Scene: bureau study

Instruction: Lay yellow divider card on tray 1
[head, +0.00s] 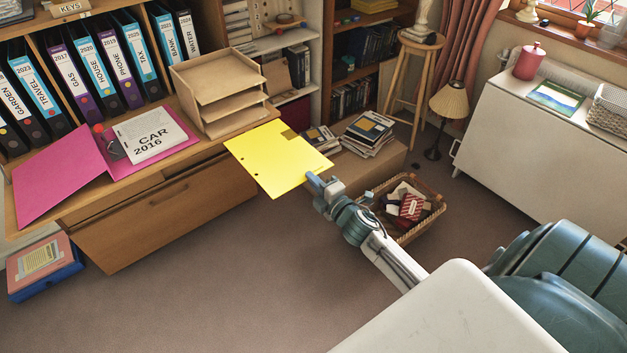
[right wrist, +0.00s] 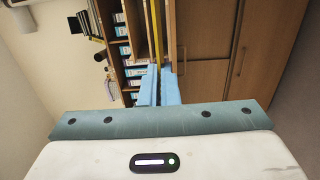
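The yellow divider card (head: 275,160) is held out flat in the air in front of the desk, with punched holes near one edge and a brown patch at its far edge. My right gripper (head: 316,183) is shut on its near right corner. In the right wrist view the card (right wrist: 157,35) shows as a thin yellow strip between the blue fingers (right wrist: 158,88). The beige letter tray stack (head: 220,88) stands on the desk, just beyond the card's far left edge. It has several levels; I cannot read which is tray 1. My left gripper is not in view.
An open pink folder (head: 62,175) with a CAR 2016 sheet (head: 150,138) lies on the desk (head: 150,215), left of the trays. Binders (head: 100,65) fill the shelf behind. A wicker basket (head: 408,205) stands on the floor at right. Open carpet lies in front.

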